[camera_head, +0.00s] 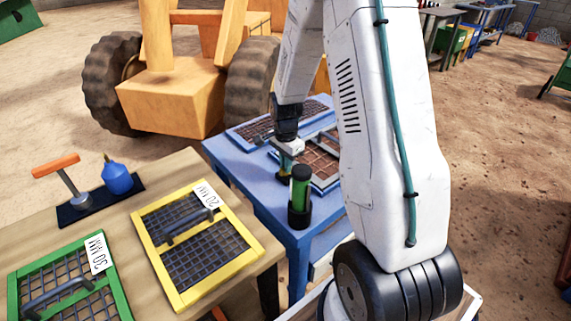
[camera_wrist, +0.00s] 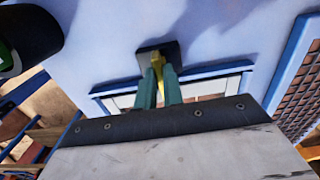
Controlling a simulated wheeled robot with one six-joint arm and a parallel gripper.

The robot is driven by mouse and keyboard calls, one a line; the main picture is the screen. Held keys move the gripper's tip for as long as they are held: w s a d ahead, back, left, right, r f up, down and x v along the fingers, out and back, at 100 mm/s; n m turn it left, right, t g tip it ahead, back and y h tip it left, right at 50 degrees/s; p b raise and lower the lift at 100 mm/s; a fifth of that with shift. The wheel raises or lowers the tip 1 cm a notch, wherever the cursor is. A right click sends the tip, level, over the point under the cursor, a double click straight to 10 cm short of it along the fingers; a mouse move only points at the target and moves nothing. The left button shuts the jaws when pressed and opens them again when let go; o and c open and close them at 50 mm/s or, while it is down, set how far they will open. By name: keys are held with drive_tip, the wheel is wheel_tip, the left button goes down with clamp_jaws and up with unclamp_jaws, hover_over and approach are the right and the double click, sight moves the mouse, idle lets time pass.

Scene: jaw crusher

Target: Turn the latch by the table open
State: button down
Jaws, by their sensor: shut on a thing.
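The latch shows in the wrist view as a small yellow piece (camera_wrist: 157,62) on a dark square base (camera_wrist: 172,47) fixed to the blue table (camera_wrist: 110,40). My gripper (camera_wrist: 159,78) has its two teal fingers closed around the yellow piece. In the head view, my gripper (camera_head: 285,163) points down at the near part of the blue table (camera_head: 240,170), just behind the green cylinder. The latch is mostly hidden there behind my fingers and the cylinder.
A green cylinder (camera_head: 300,187) in a black holder (camera_head: 299,216) stands at the table's near corner, close to my gripper. Framed screens (camera_head: 322,165) lie on the blue table. A wooden table (camera_head: 125,205) at left holds yellow (camera_head: 235,225) and green (camera_head: 85,245) framed screens.

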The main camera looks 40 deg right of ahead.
drive_tip(key=shift+n, duration=0.3)
drive_tip(key=n, duration=0.3)
drive_tip(key=shift+n, duration=0.3)
drive_tip(key=n, duration=0.4)
drive_tip(key=shift+n, duration=0.3)
drive_tip(key=n, duration=0.8)
drive_tip(key=shift+n, duration=0.6)
drive_tip(key=c, duration=1.5)
unclamp_jaws()
drive_tip(key=shift+r, duration=0.1)
